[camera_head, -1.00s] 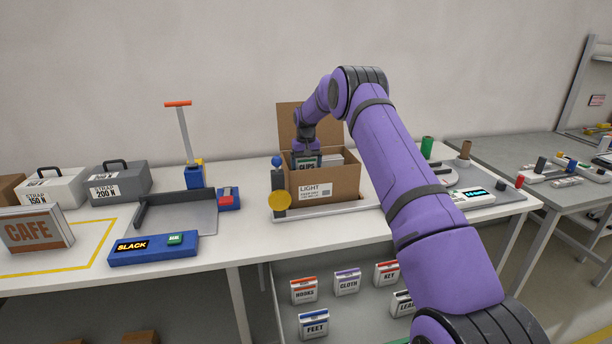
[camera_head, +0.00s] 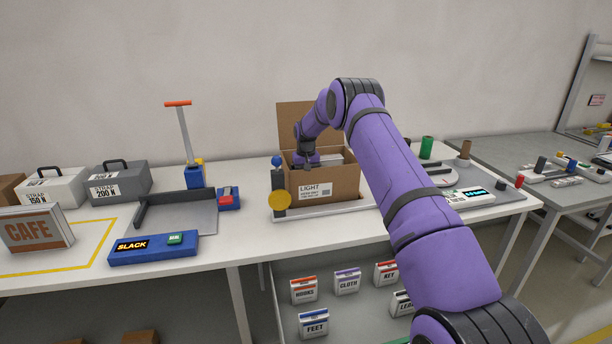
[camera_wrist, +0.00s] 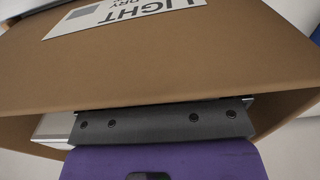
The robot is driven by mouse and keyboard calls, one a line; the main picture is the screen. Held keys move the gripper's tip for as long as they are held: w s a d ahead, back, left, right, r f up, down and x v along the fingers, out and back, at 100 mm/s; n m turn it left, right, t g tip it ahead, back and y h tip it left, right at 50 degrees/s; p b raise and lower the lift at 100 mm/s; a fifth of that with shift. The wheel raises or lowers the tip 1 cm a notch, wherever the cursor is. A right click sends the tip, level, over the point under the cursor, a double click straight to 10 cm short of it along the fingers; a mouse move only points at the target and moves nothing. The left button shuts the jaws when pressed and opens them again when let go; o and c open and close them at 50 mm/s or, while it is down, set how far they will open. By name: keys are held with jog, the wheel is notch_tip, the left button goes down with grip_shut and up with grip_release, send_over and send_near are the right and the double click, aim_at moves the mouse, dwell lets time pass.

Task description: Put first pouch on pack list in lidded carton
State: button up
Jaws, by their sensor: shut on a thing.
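The brown carton (camera_head: 330,187) with a LIGHT label stands on the bench, its lid (camera_head: 296,120) raised at the back. It also fills the wrist view (camera_wrist: 190,60), where the label is upside down. My gripper (camera_head: 308,164) reaches down into the open carton, near its left side. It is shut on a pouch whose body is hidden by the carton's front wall. In the wrist view my dark gripper body (camera_wrist: 165,120) lies close to the carton wall, and the fingertips are hidden. Something pale (camera_wrist: 52,126) shows inside the carton.
A post with a blue knob (camera_head: 277,161) and a yellow disc (camera_head: 279,200) stands at the carton's front left corner. Labelled pouches such as FEET (camera_head: 313,325) sit on the shelf below. A blue SLACK unit (camera_head: 153,248) and grey tray (camera_head: 182,214) are to the left.

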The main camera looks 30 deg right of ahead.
jog(key=shift+f, duration=0.2)
jog(key=o, duration=0.7)
jog(key=shift+c, duration=0.2)
